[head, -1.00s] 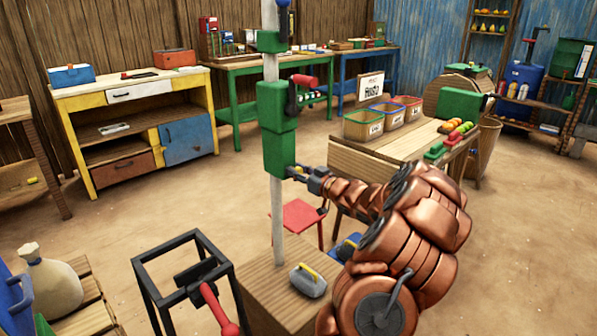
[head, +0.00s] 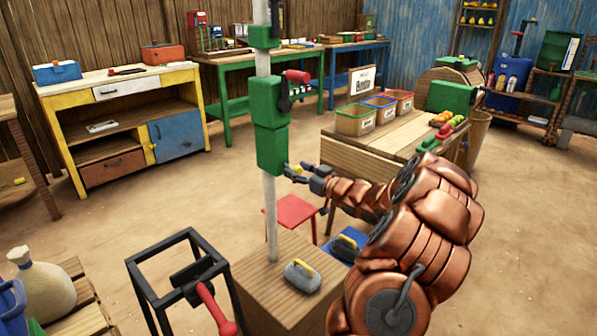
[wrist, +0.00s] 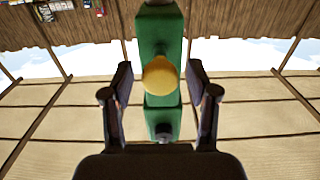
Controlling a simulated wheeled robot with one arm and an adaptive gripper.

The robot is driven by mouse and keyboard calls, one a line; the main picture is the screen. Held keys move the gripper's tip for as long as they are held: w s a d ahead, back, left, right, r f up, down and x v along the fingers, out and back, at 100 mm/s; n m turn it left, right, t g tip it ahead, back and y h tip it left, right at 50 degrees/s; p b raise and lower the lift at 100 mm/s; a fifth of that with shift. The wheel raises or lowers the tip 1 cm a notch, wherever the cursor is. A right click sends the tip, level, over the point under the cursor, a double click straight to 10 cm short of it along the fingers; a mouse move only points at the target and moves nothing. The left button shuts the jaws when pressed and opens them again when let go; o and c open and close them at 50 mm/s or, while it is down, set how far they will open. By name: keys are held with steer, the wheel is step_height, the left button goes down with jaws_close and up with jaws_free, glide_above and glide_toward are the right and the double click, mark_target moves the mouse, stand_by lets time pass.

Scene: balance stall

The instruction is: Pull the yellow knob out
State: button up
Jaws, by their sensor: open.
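The yellow knob (wrist: 160,75) is round and sits on the face of a green housing (wrist: 163,118) in the wrist view. In the head view the knob (head: 291,169) shows small at the right side of the green housing (head: 270,150), which is mounted on an upright pale pole. My gripper (wrist: 160,95) is open, with one finger on each side of the knob and gaps on both sides. In the head view my gripper (head: 299,173) is right at the knob. Whether the fingertips reach past the knob is hard to tell.
The pole (head: 270,218) rises from a wooden block with a grey weight (head: 302,276) on top. A red handle (head: 297,76) juts from the housing higher up. A black frame (head: 180,270) stands at the lower left. A counter with baskets (head: 380,165) stands behind my arm.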

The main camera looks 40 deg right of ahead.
steer(key=s, duration=1.2)
steer(key=shift+d, duration=0.35)
stand_by(0.5)
steer(key=w+a+f+g+h, duration=0.2)
steer(key=w+a+g+h, duration=0.15)
steer(key=w, duration=0.35)
steer(key=s+a+f+m+g+h, duration=0.2)
steer(key=s+a+g, duration=0.1)
steer(key=a+g, duration=0.4)
steer(key=s+a+f+n+g+y, duration=0.15)
steer(key=s+a+g+y, duration=0.6)
steer(key=s+a, duration=2.3)
step_height(320, 180, up, 22)
steer(key=g+h+p, duration=0.1)
steer(key=h+p, duration=0.2)
steer(key=p, duration=1.8)
steer(key=shift+s+d+f+g, duration=0.15)
steer(key=shift+s+d+g, duration=0.2)
steer(key=shift+g, duration=0.05)
